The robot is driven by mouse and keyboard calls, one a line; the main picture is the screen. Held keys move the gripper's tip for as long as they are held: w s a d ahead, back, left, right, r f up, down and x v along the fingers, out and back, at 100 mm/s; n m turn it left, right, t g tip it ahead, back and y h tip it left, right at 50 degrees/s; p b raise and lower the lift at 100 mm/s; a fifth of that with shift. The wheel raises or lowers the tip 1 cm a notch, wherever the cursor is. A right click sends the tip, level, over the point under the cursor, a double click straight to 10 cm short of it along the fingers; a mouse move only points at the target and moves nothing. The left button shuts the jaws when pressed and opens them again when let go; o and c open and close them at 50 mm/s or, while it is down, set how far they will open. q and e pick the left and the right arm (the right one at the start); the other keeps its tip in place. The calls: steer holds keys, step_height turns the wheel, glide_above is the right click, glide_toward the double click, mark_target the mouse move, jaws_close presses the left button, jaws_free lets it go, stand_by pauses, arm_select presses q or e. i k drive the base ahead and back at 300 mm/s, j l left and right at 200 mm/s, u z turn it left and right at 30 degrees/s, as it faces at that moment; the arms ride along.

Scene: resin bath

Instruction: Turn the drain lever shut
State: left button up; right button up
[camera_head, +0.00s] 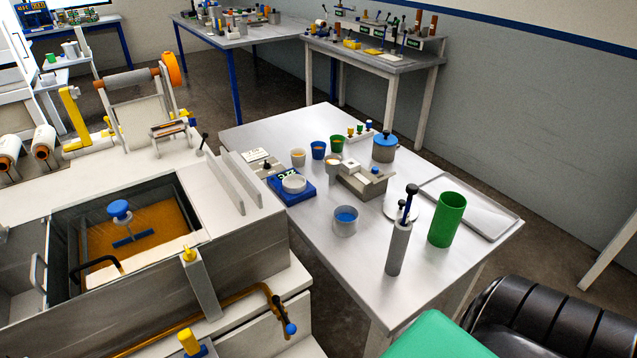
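The resin bath (85,310) is a grey metal tank at the lower left, holding amber liquid (165,228). A bronze pipe (238,295) runs along its front side and bends down at the right end. A small dark fitting with a blue ball end (290,328) sits at that bend; it looks like the drain lever, but its exact position, open or shut, cannot be told. Two yellow-topped parts, one on the bath rim (188,254) and one lower down (188,341), stand near the pipe.
A steel table (290,135) right of the bath carries cups, a blue scale (290,186), a grey cylinder (399,247) and a green cylinder (446,220). A green object (437,337) and a black ribbed object (550,320) fill the lower right. A narrow floor gap separates bath and table.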

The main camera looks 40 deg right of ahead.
mark_target(292, 329)
steer(key=l+z, duration=0.15)
steer(key=z, duration=0.2)
steer(key=l+z, duration=0.15)
steer(key=z, duration=0.2)
